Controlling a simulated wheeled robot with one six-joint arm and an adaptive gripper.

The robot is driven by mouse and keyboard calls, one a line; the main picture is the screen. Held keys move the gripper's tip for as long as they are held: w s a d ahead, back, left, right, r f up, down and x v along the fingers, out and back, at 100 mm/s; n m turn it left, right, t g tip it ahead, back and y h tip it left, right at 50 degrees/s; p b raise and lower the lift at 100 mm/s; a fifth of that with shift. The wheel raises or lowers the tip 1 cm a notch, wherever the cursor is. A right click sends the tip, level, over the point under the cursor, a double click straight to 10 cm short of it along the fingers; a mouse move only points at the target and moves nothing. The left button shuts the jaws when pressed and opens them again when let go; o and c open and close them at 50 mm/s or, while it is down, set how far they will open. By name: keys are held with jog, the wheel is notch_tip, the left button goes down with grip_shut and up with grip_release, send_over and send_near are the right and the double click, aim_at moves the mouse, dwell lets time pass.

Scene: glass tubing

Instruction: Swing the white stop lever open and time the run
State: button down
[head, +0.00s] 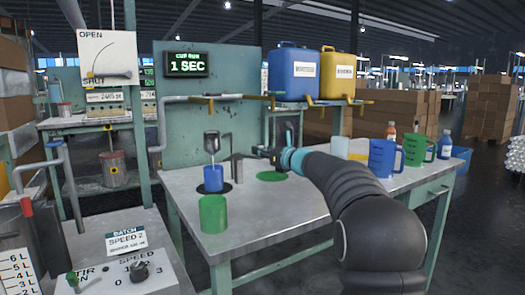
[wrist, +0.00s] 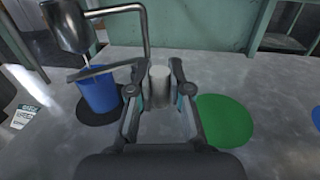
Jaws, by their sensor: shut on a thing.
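My gripper (wrist: 155,88) is shut on a pale upright cylinder, which looks like the grip of the white stop lever (wrist: 158,88). A dark flat bar (wrist: 104,70) runs from beside that grip towards the funnel; how they join is hidden. The metal funnel (head: 212,141) hangs over a blue cup (head: 212,179), which stands on a dark round pad (wrist: 101,113). A thin pale line shows between funnel and cup; I cannot tell whether it is spout or stream. In the head view my gripper (head: 262,153) is right of the funnel. The display (head: 187,65) reads "CUP RUN 1 SEC".
A green cup (head: 213,213) stands at the bench's front left. A green pad (wrist: 223,121) lies bare to the right of my gripper. Blue and green jugs (head: 383,158) and bottles stand at the right end. Blue and yellow drums (head: 292,75) sit on a shelf behind.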

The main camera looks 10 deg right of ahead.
jog(key=shift+w+d, duration=0.35)
jog(key=shift+w, duration=0.05)
jog(key=c, duration=1.1)
grip_release()
jog(key=shift+d, duration=0.1)
jog(key=shift+a, duration=0.2)
jog(key=shift+s, duration=0.1)
jog(key=v, duration=1.2)
